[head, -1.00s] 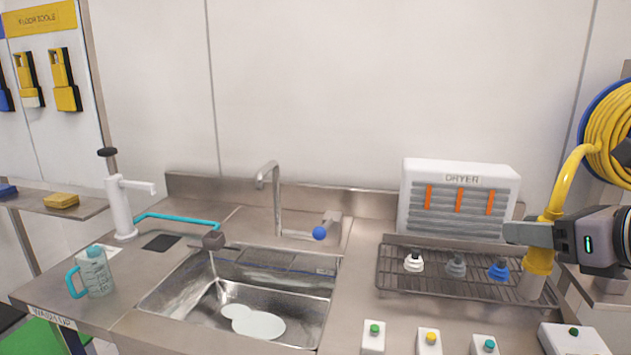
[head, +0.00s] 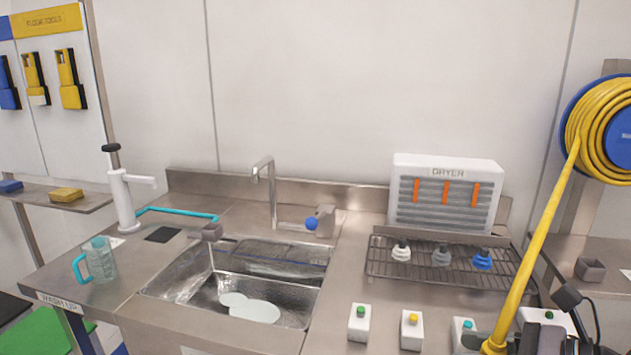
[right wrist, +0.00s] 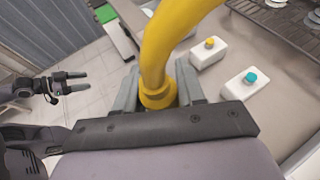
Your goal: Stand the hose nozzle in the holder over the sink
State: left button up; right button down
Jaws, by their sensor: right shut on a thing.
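The yellow hose nozzle (right wrist: 158,97) is clamped between the fingers of my right gripper (right wrist: 160,98) in the right wrist view; its tip is hidden behind the gripper. In the head view the yellow hose (head: 538,238) runs from the reel down to my right gripper (head: 494,347), cut off at the bottom edge. A small grey-brown square holder (head: 212,232) sits at the sink's back left rim, well left of the nozzle. My left gripper (right wrist: 68,84) shows open and empty at the left of the right wrist view.
The sink (head: 160,293) has a faucet (head: 270,185) behind it. The drying rack (head: 380,262) with several small parts and bottles with coloured caps (head: 411,330) stand right of the sink. A jug (head: 101,262) and white pump (head: 121,200) stand left. A hose reel (head: 612,135) hangs right.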

jog(key=shift+s+a+f+n+g, duration=0.25)
jog(key=shift+s+f, duration=0.2)
jog(key=shift+f, duration=0.2)
jog(key=shift+s+a+f+n+g, duration=0.2)
jog(key=shift+s+f, duration=0.25)
jog(key=shift+f, duration=0.15)
dwell(0.7)
